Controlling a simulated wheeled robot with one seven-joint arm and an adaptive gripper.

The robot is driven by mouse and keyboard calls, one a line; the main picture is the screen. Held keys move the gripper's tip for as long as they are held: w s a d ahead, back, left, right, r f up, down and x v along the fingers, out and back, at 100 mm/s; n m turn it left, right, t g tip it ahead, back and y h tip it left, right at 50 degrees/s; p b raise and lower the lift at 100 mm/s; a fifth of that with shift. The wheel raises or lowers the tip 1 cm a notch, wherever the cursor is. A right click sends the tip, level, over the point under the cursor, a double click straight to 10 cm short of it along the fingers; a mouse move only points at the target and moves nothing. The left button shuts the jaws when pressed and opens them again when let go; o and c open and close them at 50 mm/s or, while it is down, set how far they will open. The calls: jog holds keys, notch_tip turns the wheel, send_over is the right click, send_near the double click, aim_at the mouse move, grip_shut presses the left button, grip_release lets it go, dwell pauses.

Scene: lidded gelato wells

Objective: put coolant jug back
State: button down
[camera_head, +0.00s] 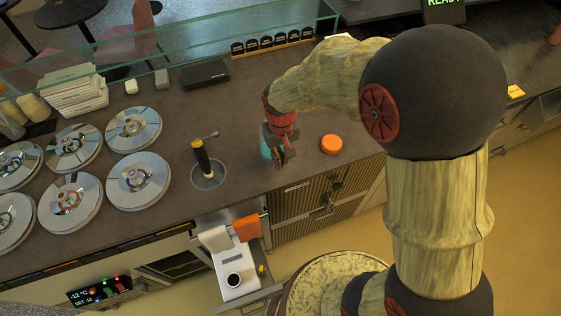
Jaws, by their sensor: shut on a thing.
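My gripper (281,147) is at the end of my arm, above the dark counter, left of the orange round cap. It points down and is shut on a teal thing (266,149), which I take to be the coolant jug. The fingers hide most of it, so its shape is unclear. I cannot tell whether it touches the counter. Below, a pulled-out drawer holds a white unit (237,279) with a round black opening in its top.
Several round metal well lids (138,180) cover the left counter. A black-handled tool stands in a round sink (208,171). The orange cap (331,145) lies near the counter edge. A glass guard (185,40) runs behind.

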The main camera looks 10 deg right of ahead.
jog(key=shift+w+d+f, duration=0.1)
jog(key=shift+w+f, duration=0.85)
jog(key=shift+f, duration=0.25)
jog(key=shift+w+f, duration=0.15)
jog(key=shift+f, duration=1.45)
jog(key=shift+f, duration=0.1)
jog(key=c, duration=1.8)
grip_release()
jog(key=shift+c, duration=0.2)
